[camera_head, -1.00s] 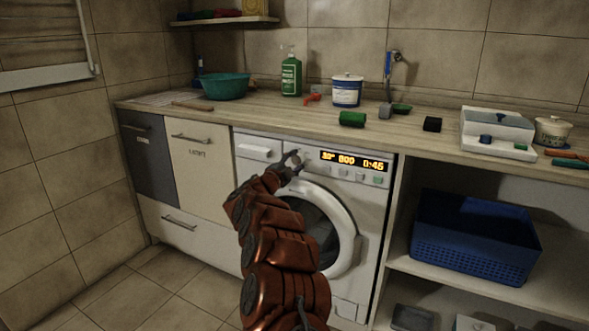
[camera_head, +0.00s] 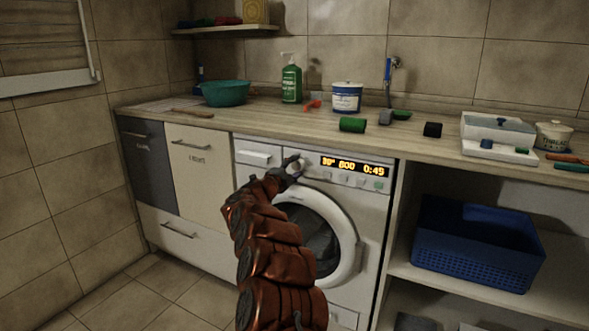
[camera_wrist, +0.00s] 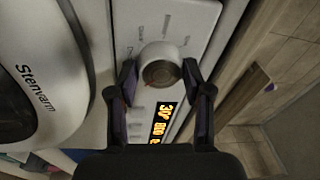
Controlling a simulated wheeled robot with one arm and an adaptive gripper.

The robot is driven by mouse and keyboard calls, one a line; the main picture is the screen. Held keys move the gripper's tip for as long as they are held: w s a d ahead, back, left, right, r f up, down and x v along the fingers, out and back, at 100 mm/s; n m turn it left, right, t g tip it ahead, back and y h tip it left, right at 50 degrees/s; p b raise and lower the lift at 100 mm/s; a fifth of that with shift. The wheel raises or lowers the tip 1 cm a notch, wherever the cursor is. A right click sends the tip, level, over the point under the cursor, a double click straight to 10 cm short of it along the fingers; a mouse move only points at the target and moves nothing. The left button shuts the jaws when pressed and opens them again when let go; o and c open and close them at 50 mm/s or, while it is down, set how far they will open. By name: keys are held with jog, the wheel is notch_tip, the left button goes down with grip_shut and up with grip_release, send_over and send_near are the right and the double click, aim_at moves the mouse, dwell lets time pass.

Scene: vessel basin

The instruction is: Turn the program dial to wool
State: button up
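The program dial (camera_wrist: 160,72) is a round pale knob with a darker face and a small red mark near its edge. It sits on the washing machine's white front panel, left of the lit display (camera_head: 353,165) in the head view. My gripper (camera_wrist: 160,80) has one dark fingertip on each side of the dial, close against its rim, and appears shut on it. The dial also shows in the head view (camera_head: 297,167), partly hidden by my gripper. The display reads about 30°, 800 and 0:49. Labels around the dial are too small to read.
The round door (camera_head: 357,250) lies below the panel and a drawer front (camera_head: 257,153) is left of the dial. The wooden countertop (camera_head: 270,118) overhangs above, with bottles and small items. A blue basket (camera_head: 475,262) stands on the shelf at right.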

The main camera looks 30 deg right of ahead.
jog(key=o, duration=0.4)
jog(key=shift+c, duration=0.2)
jog(key=shift+s+a, duration=0.1)
jog(key=shift+a, duration=0.05)
jog(key=v, duration=1.1)
jog(key=shift+s+a, duration=0.15)
jog(key=shift+a, duration=0.2)
